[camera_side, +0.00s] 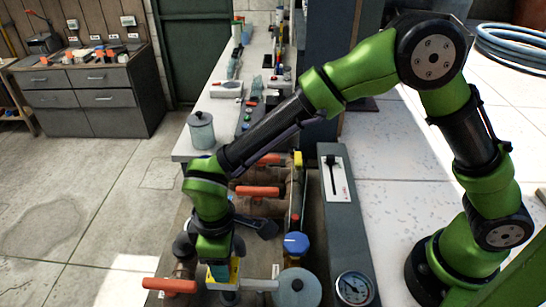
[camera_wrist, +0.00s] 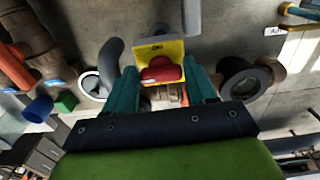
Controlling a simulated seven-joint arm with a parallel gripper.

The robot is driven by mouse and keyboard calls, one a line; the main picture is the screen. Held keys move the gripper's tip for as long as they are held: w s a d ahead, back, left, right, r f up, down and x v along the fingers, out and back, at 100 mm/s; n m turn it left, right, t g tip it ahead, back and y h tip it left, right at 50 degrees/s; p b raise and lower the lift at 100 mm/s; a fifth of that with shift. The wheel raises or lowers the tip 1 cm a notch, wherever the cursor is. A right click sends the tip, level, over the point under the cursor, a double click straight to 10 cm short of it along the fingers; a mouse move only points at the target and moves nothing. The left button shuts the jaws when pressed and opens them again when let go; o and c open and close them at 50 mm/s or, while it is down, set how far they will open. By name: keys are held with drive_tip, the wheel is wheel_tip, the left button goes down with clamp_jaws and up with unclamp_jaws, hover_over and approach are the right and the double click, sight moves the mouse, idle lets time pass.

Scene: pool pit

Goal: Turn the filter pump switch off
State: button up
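The switch is a red rotary knob (camera_wrist: 161,70) on a yellow plate (camera_wrist: 167,48), with small dark lettering above the knob that seems to read ON. My gripper (camera_wrist: 160,82) is open in the wrist view, its two teal fingers on either side of the knob. A narrow gap seems to show on each side; whether either finger touches it I cannot tell. In the side view my gripper (camera_side: 222,268) points down at the lower centre, and a bit of yellow (camera_side: 233,268) shows beside it. The knob is hidden there.
Pipes with orange handles (camera_side: 258,191) and a blue cap (camera_side: 296,243) crowd the pit around my gripper. A grey panel with a black lever (camera_side: 332,174) and a pressure gauge (camera_side: 354,288) stand to the right. A cluttered bench (camera_side: 215,115) lies behind.

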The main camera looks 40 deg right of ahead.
drive_tip(key=o, duration=0.4)
wheel_tip(320, 180, up, 17)
drive_tip(key=shift+f, duration=0.1)
idle(0.4)
drive_tip(key=s+d+r+m+t, duration=0.1)
drive_tip(key=d+m, duration=0.3)
drive_tip(key=d, duration=0.5)
drive_tip(key=s+d+r+m+t+y, duration=0.1)
drive_tip(key=s+d+m+t, duration=0.2)
drive_tip(key=d, duration=0.6)
drive_tip(key=s+d+r+m+t+y, duration=0.1)
drive_tip(key=s+d+m+t, duration=0.2)
drive_tip(key=d+m, duration=0.3)
drive_tip(key=shift+s+d+r, duration=0.1)
drive_tip(key=shift+s+d, duration=0.15)
drive_tip(key=shift+d, duration=0.45)
drive_tip(key=shift+s+d, duration=0.2)
drive_tip(key=shift+d, duration=0.5)
drive_tip(key=shift+s+d+r, duration=0.1)
drive_tip(key=shift+s+d, duration=0.15)
drive_tip(key=shift+d, duration=0.45)
